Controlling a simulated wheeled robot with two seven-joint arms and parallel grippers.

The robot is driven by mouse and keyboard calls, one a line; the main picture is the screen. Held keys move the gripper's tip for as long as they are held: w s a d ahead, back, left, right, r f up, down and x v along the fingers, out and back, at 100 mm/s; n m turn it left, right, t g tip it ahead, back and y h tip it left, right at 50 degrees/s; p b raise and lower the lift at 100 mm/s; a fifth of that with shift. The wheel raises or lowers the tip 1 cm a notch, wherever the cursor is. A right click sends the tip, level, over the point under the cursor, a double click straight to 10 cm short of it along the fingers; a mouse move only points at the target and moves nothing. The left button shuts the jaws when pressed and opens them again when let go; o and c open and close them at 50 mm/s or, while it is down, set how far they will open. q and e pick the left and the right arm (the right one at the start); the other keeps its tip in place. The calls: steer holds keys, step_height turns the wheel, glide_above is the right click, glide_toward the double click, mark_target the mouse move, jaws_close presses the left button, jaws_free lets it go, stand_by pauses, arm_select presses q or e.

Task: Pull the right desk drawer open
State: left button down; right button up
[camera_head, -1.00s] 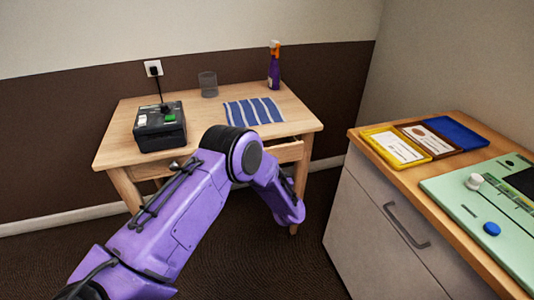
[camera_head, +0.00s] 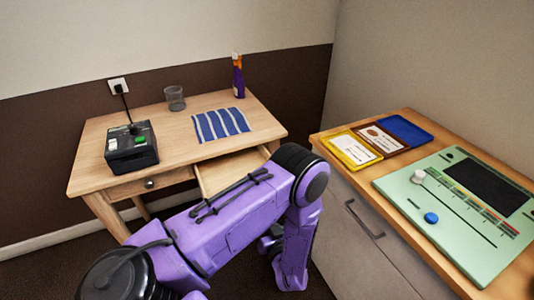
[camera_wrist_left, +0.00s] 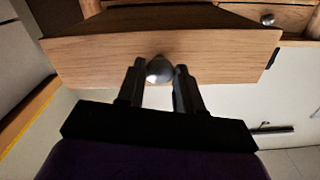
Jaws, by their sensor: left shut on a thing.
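The wooden desk (camera_head: 170,123) has two drawers. The right drawer (camera_head: 232,168) stands pulled out, with its inside showing in the head view and its front hidden behind my left arm. In the left wrist view the drawer front (camera_wrist_left: 90,62) shows with a round metal knob (camera_wrist_left: 160,68). My left gripper (camera_wrist_left: 160,80) is shut on this knob, one dark finger on each side. In the head view the gripper is mostly hidden by my purple arm. The left drawer (camera_head: 170,181) is closed, its own knob (camera_head: 150,184) showing. My right gripper is not in view.
On the desk are a black box with buttons (camera_head: 131,148), a glass (camera_head: 175,98), a striped cloth (camera_head: 221,124) and a spray bottle (camera_head: 238,76). A cabinet (camera_head: 340,215) at right bears coloured trays (camera_head: 404,128) and a green board (camera_head: 410,185).

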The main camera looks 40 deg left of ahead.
arm_select(q)
steer(key=shift+s, duration=0.1)
steer(key=c, duration=0.7)
jaws_free()
steer(key=shift+c, duration=0.2)
steer(key=b+v, duration=0.1)
steer(key=v, duration=0.9)
steer(key=shift+d, duration=0.3)
steer(key=shift+f, duration=0.15)
